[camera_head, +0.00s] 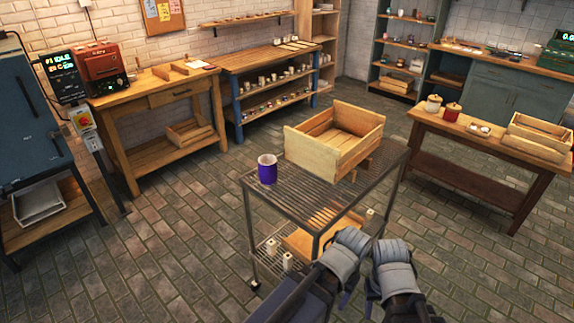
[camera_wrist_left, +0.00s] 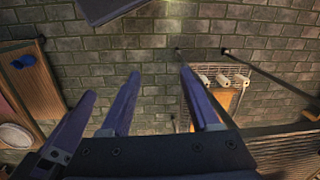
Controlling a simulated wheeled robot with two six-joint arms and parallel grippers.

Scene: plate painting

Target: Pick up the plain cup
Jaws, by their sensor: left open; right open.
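A purple cup (camera_head: 267,170) with a pale rim stands upright on the left part of the metal cart's top (camera_head: 300,201) in the head view. I can make out no pattern on it. My right gripper (camera_head: 371,302) is low at the near side of the cart, pointing down, open and apart from the cup. My left gripper is close beside it and mostly hidden by its own wrist there. In the left wrist view my left gripper (camera_wrist_left: 158,85) has its two fingers spread with nothing between them. The cup does not show in that view.
A wooden crate (camera_head: 312,151) stands on the cart, right of the cup. White posts (camera_wrist_left: 220,79) on the cart's lower shelf show in the left wrist view. Workbenches stand at the back left (camera_head: 150,90) and right (camera_head: 452,135). The brick floor (camera_head: 160,250) left of the cart is clear.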

